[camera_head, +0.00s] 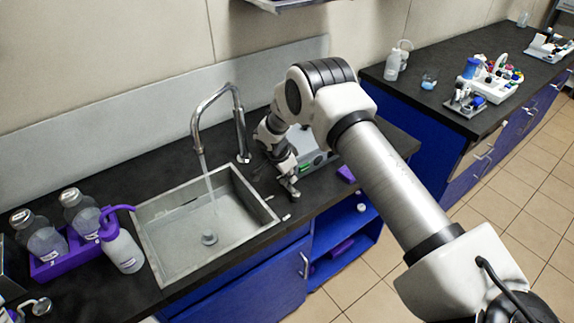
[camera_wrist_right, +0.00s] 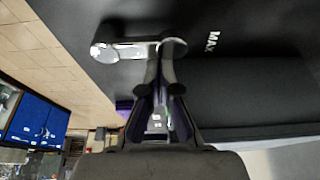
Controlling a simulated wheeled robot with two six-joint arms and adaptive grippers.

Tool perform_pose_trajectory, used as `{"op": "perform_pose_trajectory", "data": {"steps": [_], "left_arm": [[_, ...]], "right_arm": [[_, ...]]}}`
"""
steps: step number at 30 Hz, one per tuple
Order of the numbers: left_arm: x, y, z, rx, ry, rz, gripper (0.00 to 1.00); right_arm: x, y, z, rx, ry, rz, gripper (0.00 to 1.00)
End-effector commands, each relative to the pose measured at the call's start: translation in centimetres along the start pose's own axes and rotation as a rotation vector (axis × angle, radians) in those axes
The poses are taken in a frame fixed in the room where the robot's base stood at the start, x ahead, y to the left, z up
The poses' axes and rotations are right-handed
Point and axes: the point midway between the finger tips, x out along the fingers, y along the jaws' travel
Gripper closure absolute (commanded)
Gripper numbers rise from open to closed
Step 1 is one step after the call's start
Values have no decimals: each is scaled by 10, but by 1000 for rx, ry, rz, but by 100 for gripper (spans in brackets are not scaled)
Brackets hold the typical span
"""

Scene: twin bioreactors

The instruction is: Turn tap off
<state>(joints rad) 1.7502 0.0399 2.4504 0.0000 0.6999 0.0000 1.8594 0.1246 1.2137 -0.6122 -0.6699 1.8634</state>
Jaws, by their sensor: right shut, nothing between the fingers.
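The chrome tap (camera_head: 240,125) stands behind the sink (camera_head: 262,208), and a stream of water (camera_head: 210,190) falls from its spout into the basin. A chrome lever handle (camera_head: 294,190) sits on the counter to the right of the sink. In the right wrist view the lever (camera_wrist_right: 125,51) shows close up, with a "MAX" mark (camera_wrist_right: 212,42) on the black counter nearby. My right gripper (camera_head: 288,178) is shut and empty, its fingertips (camera_wrist_right: 165,50) at one end of the lever. Whether they touch it I cannot tell. My left gripper is not in view.
A grey device (camera_head: 318,158) stands just behind my right gripper. Purple-racked bottles (camera_head: 45,240) and a wash bottle (camera_head: 120,248) stand left of the sink. A second bench (camera_head: 430,95) with lab items is at the right. The counter front edge lies close to the lever.

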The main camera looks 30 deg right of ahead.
Motion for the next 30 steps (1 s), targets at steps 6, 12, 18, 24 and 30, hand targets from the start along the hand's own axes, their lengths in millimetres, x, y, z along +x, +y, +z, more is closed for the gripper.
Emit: {"op": "perform_pose_trajectory", "data": {"steps": [6, 12, 18, 24, 30], "left_arm": [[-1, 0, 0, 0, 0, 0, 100], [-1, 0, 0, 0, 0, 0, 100], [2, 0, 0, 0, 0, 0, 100], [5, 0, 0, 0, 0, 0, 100], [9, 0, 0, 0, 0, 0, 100]], "right_arm": [[6, 0, 0, 0, 1, -1, 100], [6, 0, 0, -1, 0, -1, 100], [6, -1, 2, -25, 0, -10, 100], [5, -1, 3, -56, 1, -21, 100], [5, -1, 6, -94, 0, -33, 100]]}}
